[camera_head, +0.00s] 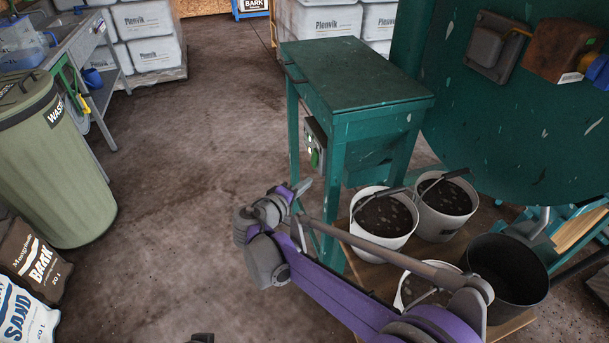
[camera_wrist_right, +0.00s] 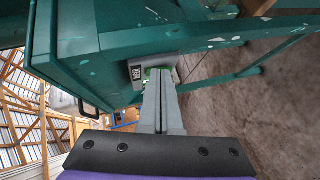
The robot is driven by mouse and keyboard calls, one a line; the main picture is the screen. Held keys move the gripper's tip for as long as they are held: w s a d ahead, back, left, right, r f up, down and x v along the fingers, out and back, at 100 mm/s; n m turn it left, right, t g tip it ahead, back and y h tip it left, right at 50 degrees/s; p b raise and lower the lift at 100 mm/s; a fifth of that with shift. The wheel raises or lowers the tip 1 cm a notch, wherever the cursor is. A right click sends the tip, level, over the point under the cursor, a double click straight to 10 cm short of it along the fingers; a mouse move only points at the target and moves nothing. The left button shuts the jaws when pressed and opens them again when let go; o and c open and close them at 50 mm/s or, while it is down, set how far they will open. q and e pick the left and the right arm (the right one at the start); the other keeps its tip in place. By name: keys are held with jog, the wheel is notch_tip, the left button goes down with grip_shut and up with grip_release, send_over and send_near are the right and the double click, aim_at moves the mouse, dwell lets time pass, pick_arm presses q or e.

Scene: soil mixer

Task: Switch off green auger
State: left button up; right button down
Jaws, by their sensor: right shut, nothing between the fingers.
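A green table-like machine (camera_head: 357,75) stands upright in the middle of the head view. A grey switch box (camera_head: 315,145) with a green button (camera_head: 315,158) sits on its left side, below the top. My right gripper (camera_head: 303,187) is shut and empty, just below and in front of the box. In the right wrist view the shut fingers (camera_wrist_right: 161,88) point at the switch box (camera_wrist_right: 137,73), with a little green showing at their tips. The fingertips cover most of the button, and I cannot tell if they touch it. My left gripper is not recognisable in view.
White buckets of soil (camera_head: 385,217) and a black bucket (camera_head: 507,270) stand right of my right arm. A large green drum (camera_head: 480,110) carries another grey box (camera_head: 495,45). A waste bin (camera_head: 45,165) stands left. The floor (camera_head: 190,180) between is clear.

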aim_at(315, 158)
pick_arm(q)
jog(key=f+b, duration=0.1)
jog(key=f, duration=0.2)
jog(key=shift+w+f+b, duration=0.1)
jog(key=shift+w+b, duration=0.1)
jog(key=shift+b, duration=0.2)
pick_arm(e)
jog(key=w+a+f+n+t, duration=0.1)
jog(key=w+a+f+t, duration=0.1)
jog(key=a, duration=0.6)
jog(key=shift+w+f+n+t, duration=0.3)
jog(key=shift+w+f, duration=0.05)
jog(key=shift+f, duration=0.2)
pick_arm(q)
jog(key=shift+w+f+b, duration=0.2)
jog(key=shift+f+b, duration=1.25)
jog(key=shift+f, duration=0.2)
pick_arm(e)
jog(key=s+d+x, duration=0.1)
jog(key=d+x, duration=0.1)
jog(key=x, duration=1)
jog(key=shift+w+d+f, duration=0.25)
jog(key=shift+d+f, duration=0.05)
jog(key=shift+d, duration=0.05)
